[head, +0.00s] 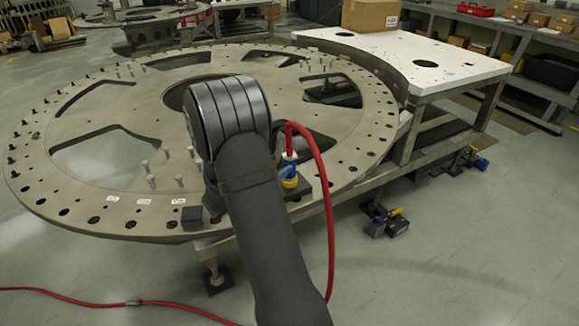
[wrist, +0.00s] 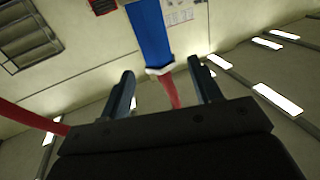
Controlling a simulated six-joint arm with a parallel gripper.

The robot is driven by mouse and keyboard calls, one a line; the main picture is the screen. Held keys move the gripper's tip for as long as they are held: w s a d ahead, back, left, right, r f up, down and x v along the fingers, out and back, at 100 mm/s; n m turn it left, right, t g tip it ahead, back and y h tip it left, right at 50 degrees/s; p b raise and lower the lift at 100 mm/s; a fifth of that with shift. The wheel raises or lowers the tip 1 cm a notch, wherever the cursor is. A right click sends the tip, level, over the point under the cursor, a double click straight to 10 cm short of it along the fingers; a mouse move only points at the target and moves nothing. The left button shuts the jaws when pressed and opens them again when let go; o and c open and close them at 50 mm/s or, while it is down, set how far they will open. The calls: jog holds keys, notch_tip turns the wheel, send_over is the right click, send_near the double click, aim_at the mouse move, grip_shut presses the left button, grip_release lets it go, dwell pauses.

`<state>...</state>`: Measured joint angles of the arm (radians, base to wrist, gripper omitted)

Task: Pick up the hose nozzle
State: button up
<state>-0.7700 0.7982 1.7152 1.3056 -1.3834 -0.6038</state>
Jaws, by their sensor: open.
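The hose nozzle (head: 289,170) is blue and yellow and stands upright by the near right rim of the turret plate (head: 110,195), with a red hose (head: 325,190) looping from its top. In the wrist view, the nozzle's blue body (wrist: 151,30) lies beyond the fingertips, with a pale collar and the red hose at its near end. My gripper (wrist: 161,67) is open, one finger on each side of the hose line. Whether a finger touches it, I cannot tell. In the head view, my dark arm hides most of the gripper.
Pegs, bolts and large cutouts cover the plate. A white table (head: 450,68) with a cardboard box (head: 370,16) joins it at the back right. The red hose (head: 85,300) also runs along the floor. A blue-handled fitting (head: 480,163) sits at the frame's right end.

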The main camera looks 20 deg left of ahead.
aim_at(293, 156)
jog(key=x, duration=0.7)
jog(key=shift+w+d+f, duration=0.15)
jog(key=shift+w+d, duration=0.05)
jog(key=shift+w, duration=0.05)
jog(key=c, duration=1.1)
